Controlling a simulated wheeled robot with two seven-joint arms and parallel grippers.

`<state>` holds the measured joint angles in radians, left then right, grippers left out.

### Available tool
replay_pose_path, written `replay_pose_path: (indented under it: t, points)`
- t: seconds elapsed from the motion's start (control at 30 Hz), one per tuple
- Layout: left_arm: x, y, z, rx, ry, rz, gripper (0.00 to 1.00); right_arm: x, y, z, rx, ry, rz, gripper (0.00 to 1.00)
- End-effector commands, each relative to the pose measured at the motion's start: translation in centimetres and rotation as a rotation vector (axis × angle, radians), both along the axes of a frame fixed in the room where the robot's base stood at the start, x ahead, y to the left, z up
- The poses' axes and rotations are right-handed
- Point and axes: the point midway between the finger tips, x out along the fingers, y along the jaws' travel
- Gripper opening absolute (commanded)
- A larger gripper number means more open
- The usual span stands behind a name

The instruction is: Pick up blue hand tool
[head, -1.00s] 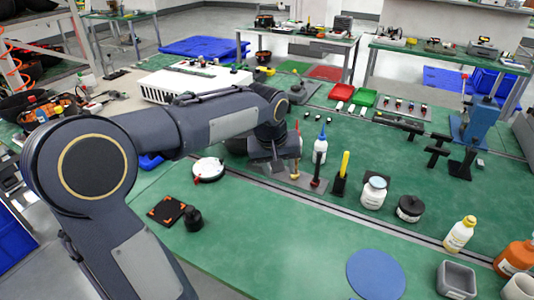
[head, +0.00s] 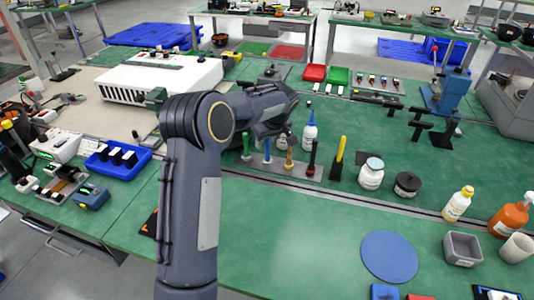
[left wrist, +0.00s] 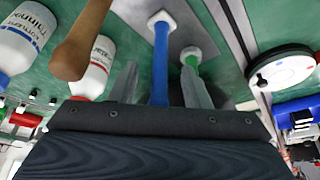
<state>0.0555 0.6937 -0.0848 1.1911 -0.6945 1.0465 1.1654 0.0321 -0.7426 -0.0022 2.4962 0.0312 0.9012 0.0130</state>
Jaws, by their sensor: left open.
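The blue hand tool (head: 267,151) stands upright on a grey plate (head: 229,158), between a green-handled tool (head: 246,147) and a wooden-handled tool (head: 290,154). My left gripper (head: 268,130) is at the blue tool's upper part in the head view, partly hidden by my own arm. In the left wrist view the blue tool (left wrist: 161,70) runs between the two open fingers (left wrist: 159,88); I cannot tell whether they touch it. The green tool (left wrist: 192,64) is close beside the right finger, and the wooden handle (left wrist: 82,40) is to the left. My right gripper is out of view.
A dark-red tool (head: 311,160) and a yellow-handled tool (head: 339,158) stand to the right in the same row. A white bottle (head: 309,131) stands behind. A white jar (head: 371,174) and black jar (head: 407,185) are farther right.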

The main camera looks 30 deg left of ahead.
Motion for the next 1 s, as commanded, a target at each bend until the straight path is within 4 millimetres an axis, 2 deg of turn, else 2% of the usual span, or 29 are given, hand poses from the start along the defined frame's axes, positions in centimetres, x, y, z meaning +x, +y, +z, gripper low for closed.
replay_pose_path:
  t: [0.17,0.4,0.73,1.0]
  points:
    - [0.4,0.5,-1.6,-0.001,0.000,0.000,0.43,0.0,0.0,0.3,0.000,0.000,0.000,0.77]
    - [0.4,0.6,-1.7,-0.001,-0.002,-0.001,0.42,0.0,0.0,0.2,0.000,0.000,0.000,0.77]
    - [0.4,0.6,-1.7,-0.001,-0.002,-0.001,0.00,0.0,0.0,0.2,0.000,0.000,0.000,0.77]
    - [0.4,0.6,-1.6,0.000,-0.002,-0.001,0.00,0.0,0.0,0.2,0.000,0.000,0.000,0.77]
